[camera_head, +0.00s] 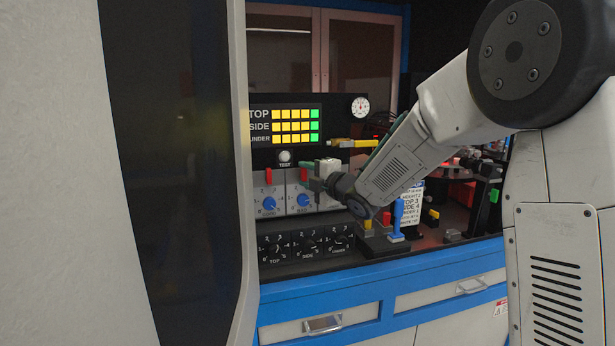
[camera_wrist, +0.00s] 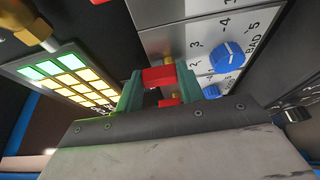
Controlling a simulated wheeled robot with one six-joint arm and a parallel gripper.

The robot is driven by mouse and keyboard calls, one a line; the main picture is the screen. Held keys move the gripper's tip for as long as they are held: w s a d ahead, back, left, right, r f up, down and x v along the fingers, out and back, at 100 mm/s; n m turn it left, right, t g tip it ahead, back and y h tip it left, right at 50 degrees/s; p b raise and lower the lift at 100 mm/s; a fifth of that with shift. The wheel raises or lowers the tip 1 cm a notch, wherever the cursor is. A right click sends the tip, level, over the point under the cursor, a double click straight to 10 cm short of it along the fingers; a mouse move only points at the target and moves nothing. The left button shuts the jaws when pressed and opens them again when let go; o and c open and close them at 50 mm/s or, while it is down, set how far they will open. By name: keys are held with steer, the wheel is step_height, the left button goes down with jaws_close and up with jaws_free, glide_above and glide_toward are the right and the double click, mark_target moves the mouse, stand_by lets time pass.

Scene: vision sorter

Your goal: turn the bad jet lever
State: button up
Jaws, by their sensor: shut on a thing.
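The bad jet lever (camera_wrist: 158,76) is a red handle between my gripper's green fingers in the wrist view. My gripper (camera_wrist: 159,82) is shut on it, with one finger on each side. The blue dial (camera_wrist: 228,57) marked BAD is to the right of the lever on a light grey panel.
A lamp display (camera_head: 295,125) with yellow and green lights is above. Black dials (camera_head: 307,247) are below. A blue-handled lever (camera_head: 398,213) stands right of my gripper.

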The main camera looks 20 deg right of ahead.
stand_by(0.3)
steer(key=o, duration=1)
steer(key=shift+s, duration=0.1)
steer(key=v, duration=0.7)
steer(key=shift+s+d, duration=0.15)
steer(key=shift+s, duration=0.15)
